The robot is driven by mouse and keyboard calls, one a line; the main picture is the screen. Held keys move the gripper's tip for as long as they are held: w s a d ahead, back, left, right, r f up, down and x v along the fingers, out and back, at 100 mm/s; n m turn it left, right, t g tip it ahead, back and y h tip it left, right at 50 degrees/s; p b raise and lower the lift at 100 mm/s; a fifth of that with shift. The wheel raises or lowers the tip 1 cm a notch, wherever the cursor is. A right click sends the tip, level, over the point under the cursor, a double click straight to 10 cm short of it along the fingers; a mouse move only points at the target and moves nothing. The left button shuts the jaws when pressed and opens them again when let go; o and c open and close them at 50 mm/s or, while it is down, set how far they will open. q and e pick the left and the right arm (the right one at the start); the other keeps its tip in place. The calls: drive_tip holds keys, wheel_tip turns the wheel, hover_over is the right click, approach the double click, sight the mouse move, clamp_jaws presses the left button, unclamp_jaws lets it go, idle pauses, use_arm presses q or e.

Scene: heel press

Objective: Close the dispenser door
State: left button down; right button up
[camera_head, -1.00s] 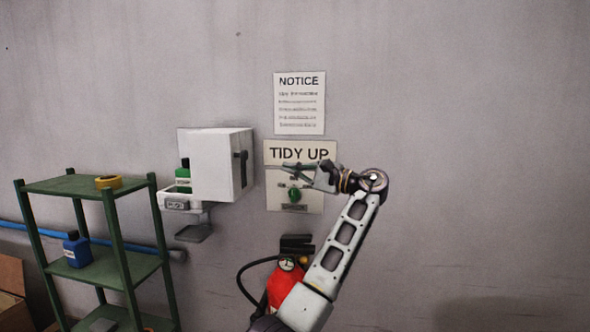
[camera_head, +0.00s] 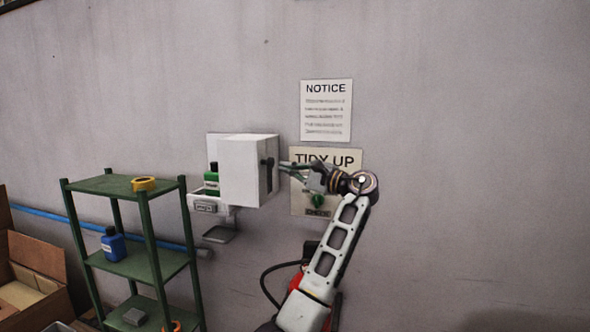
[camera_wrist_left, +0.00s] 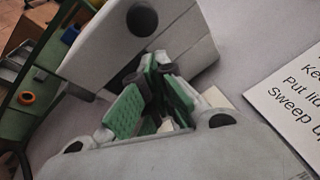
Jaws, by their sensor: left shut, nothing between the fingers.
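The dispenser door (camera_head: 240,172) is a white box-like cover with a dark handle (camera_head: 267,174) on its right face. It stands out from the wall, open on its left side, where a green bottle (camera_head: 211,182) shows above a small labelled tray (camera_head: 205,206). My left gripper (camera_head: 286,167) is shut and empty, just right of the door's handle side. In the left wrist view the green-padded fingers (camera_wrist_left: 155,65) point at the white door (camera_wrist_left: 105,48), close to its dark handle (camera_wrist_left: 142,20). I cannot tell whether they touch. My right gripper is not in view.
A green shelf (camera_head: 150,262) with yellow tape (camera_head: 144,184) and a blue bottle (camera_head: 113,244) stands at left. A cardboard box (camera_head: 38,258) is at far left. A red extinguisher (camera_head: 297,279) is partly behind my arm. Signs (camera_head: 326,110) hang on the wall.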

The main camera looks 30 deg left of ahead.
sight(256, 168)
use_arm(q)
drive_tip(key=shift+s+a+r, duration=0.2)
drive_tip(key=shift+s+r, duration=0.05)
drive_tip(key=shift+s, duration=0.25)
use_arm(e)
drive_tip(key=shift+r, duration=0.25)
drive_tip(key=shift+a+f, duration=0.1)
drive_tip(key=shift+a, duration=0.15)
use_arm(q)
drive_tip(key=shift+s+f, duration=0.1)
drive_tip(key=shift+s, duration=0.1)
drive_tip(key=shift+s+a+m+t, duration=0.2)
drive_tip(key=shift+s+m+t, duration=0.1)
drive_tip(key=shift+s+t, duration=0.2)
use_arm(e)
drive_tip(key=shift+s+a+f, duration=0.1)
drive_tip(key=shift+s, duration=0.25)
use_arm(q)
drive_tip(key=shift+s, duration=0.1)
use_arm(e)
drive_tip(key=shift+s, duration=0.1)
